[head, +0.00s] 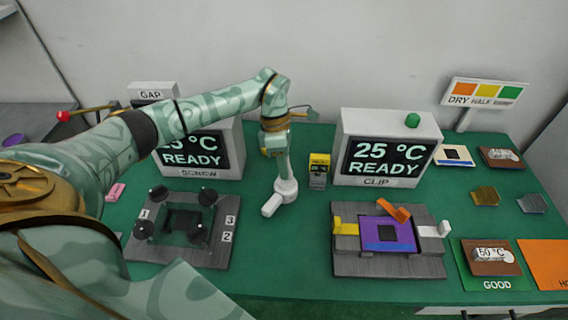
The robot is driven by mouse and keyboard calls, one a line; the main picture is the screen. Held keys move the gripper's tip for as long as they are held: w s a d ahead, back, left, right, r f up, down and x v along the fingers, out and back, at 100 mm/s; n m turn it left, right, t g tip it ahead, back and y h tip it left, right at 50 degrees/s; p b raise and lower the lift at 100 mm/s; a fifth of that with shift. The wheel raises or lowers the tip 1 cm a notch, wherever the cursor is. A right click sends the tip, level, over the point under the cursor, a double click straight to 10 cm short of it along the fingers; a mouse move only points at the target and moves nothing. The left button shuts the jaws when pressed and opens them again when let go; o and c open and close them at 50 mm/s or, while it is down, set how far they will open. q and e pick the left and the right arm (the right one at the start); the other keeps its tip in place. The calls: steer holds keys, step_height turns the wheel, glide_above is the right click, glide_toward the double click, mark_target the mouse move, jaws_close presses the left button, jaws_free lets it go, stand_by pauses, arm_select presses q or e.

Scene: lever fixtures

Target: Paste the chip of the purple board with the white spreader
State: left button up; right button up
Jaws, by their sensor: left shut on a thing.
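The purple board (371,234) lies on the grey clip fixture (385,266) right of centre, with a dark square chip (396,232) on it. The chip looks bare and dark. A yellow clip (345,228), an orange clip (394,212) and a white clip (434,230) stand around the board. My left gripper (284,189) is shut on the white spreader (271,206), left of the board and apart from it. The fingers are small and hard to make out. My right gripper is not in view.
A screw fixture (178,252) with black knobs stands at the left. Two READY displays (388,146) stand behind. A small yellow-topped block (319,170) is between them. A brown board reading 50 °C (491,268) lies on the GOOD pad (486,284).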

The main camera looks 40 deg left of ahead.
arm_select(q)
steer(key=shift+f, duration=0.45)
stand_by(0.3)
steer(key=shift+f, duration=0.1)
stand_by(0.8)
step_height(320, 180, up, 7)
steer(key=p, duration=0.4)
steer(key=shift+p, duration=0.35)
stand_by(0.7)
